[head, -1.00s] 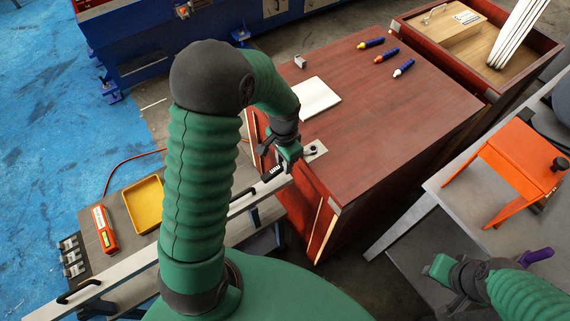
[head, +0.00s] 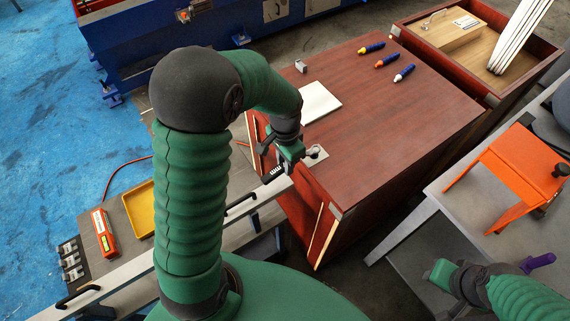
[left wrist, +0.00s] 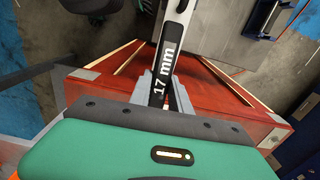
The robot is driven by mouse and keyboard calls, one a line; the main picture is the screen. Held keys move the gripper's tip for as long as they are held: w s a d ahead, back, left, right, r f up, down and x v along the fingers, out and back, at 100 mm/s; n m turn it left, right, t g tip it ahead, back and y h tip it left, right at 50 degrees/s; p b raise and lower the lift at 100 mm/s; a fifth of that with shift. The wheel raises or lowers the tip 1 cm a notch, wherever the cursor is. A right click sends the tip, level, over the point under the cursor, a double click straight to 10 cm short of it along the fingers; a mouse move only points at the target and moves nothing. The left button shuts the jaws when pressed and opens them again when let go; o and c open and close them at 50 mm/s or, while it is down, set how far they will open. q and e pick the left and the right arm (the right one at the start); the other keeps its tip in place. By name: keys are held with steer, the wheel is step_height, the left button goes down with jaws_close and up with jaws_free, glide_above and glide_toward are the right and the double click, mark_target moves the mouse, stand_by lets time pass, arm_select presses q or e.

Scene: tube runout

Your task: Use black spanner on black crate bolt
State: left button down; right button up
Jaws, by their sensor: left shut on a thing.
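My left gripper (head: 291,158) is shut on a black spanner (head: 273,173) beside the near left edge of the red-brown crate. In the left wrist view the spanner (left wrist: 166,68) shows a white "17 mm" label and runs out of the top of the picture. A small pale metal plate (head: 318,161) with a round grey shape sits at the crate's edge, just right of the gripper. I cannot tell whether the spanner's end touches a bolt there; no black bolt shows clearly. My right gripper (head: 440,273) is at the lower right, away from the spanner; its fingers are unclear.
The red-brown crate (head: 400,115) carries a white pad (head: 317,101) and several marker-like tools (head: 386,62). A yellow tray (head: 139,208) and an orange box (head: 105,232) lie at left. An orange stand (head: 520,165) is on the grey table at right.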

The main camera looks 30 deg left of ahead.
arm_select(q)
steer(key=s+d+r, duration=0.1)
steer(key=s+d, duration=0.8)
steer(key=s, duration=0.2)
steer(key=shift+s+d+b, duration=0.15)
steer(key=shift+s+b, duration=0.25)
steer(key=shift+r, duration=0.1)
steer(key=c, duration=1.8)
jaws_free()
jaws_close()
step_height(320, 180, up, 5)
steer(key=p, duration=0.5)
